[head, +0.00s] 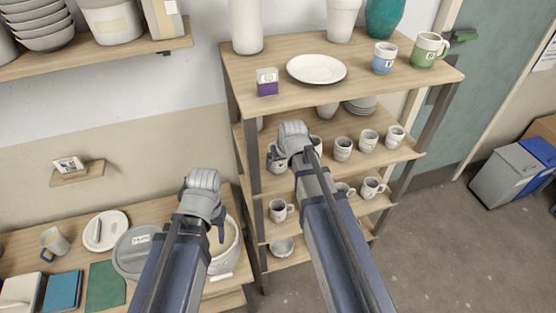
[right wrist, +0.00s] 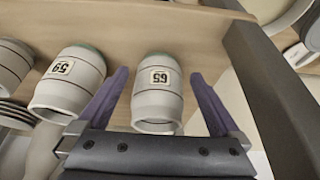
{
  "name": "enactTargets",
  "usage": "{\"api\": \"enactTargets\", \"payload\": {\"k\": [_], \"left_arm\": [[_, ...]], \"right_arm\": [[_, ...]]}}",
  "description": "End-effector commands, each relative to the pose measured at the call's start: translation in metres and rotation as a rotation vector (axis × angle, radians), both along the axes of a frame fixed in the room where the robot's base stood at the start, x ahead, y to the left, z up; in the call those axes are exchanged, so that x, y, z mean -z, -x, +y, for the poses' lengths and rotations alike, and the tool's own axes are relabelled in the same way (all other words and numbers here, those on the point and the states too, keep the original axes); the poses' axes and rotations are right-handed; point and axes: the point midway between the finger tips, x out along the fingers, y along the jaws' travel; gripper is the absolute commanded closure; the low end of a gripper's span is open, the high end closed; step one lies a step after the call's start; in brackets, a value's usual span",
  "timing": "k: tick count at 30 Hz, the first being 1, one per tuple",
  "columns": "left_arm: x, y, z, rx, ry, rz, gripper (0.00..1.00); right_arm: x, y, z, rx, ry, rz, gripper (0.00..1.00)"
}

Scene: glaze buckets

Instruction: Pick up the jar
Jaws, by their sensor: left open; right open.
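In the right wrist view, a pale jar (right wrist: 157,95) with a teal end, dark lines and a number label sits between the purple fingers of my right gripper (right wrist: 159,78). In the head view, my right gripper (head: 293,140) is at the left part of the shelf's second level, partly hiding a cup (head: 275,160).
The shelf unit's top board (head: 245,80) holds a plate (head: 316,69), a small purple-and-white box (head: 267,82) and mugs. Several cups stand on the boards below. A dark shelf post (right wrist: 265,80) is close on the right in the wrist view. Open floor (head: 445,235) lies to the right.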

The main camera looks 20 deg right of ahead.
Motion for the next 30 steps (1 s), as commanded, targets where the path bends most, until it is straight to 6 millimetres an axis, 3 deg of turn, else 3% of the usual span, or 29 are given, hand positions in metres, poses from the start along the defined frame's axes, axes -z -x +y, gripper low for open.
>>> {"api": "enactTargets", "payload": {"k": [8,10,18,30], "left_arm": [[0.002,0.0,0.0,0.0,0.0,0.0,0.5],[0.013,0.0,0.0,-0.001,0.0,0.0,0.5],[0.011,0.0,0.0,-0.001,0.0,-0.001,0.5],[0.011,0.0,0.0,-0.001,0.0,0.0,0.5]], "right_arm": [[0.002,-0.045,0.001,0.0,0.0,0.0,0.0],[0.013,-0.042,0.001,0.0,0.0,0.0,0.0],[0.011,-0.042,0.001,0.0,0.0,0.0,0.01],[0.011,-0.042,0.001,0.0,0.0,0.0,0.46]]}}
